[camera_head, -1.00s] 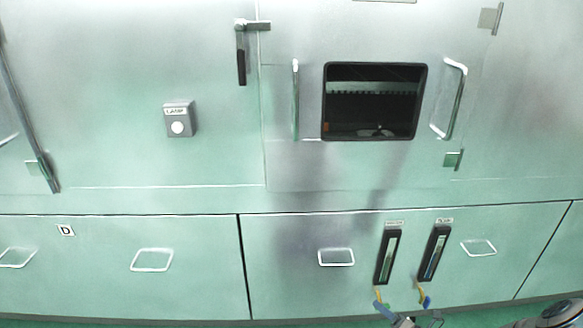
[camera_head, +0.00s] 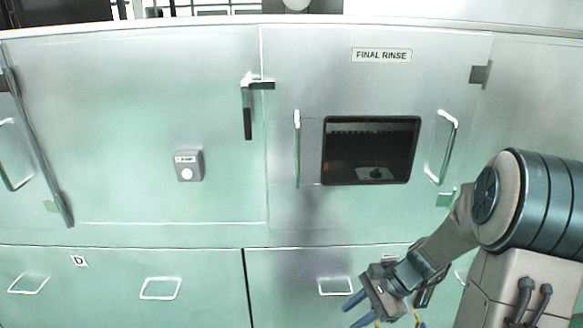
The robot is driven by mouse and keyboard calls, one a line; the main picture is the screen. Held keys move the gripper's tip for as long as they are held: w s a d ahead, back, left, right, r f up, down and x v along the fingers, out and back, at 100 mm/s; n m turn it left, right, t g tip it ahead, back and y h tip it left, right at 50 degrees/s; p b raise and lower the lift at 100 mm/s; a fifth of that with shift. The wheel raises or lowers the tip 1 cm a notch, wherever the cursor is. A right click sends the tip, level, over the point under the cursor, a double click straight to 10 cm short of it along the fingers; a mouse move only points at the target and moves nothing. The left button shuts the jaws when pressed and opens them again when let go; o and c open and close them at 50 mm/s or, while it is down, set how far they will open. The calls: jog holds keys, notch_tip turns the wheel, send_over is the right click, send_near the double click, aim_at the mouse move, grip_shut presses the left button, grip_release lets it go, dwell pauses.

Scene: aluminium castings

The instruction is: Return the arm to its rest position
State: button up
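My gripper (camera_head: 352,311) is at the lower right of the head view, with its blue fingertips pointing left and down. The two fingers stand apart with nothing visible between them. My arm comes in from the right edge and bends at a large joint in front of the cabinet. The gripper is in front of the lower drawer row, near a drawer handle (camera_head: 336,286).
A steel cabinet front fills the view. The door marked FINAL RINSE (camera_head: 381,55) has a dark window (camera_head: 370,150), with a handle (camera_head: 447,147) close to my arm. A grey lamp switch box (camera_head: 188,166) is at left. The space before the left panels is clear.

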jog(key=s+r+n+t+h+p, duration=0.1)
jog(key=s+r+n+h+p, duration=0.3)
jog(key=r+n, duration=0.3)
jog(key=s+r+n+t+h+p, duration=0.2)
jog(key=s+r+n+h+p, duration=0.2)
jog(key=r, duration=1.1)
jog(key=s+n, duration=0.3)
jog(key=shift+s+d+r, duration=0.15)
jog(key=shift+s, duration=0.1)
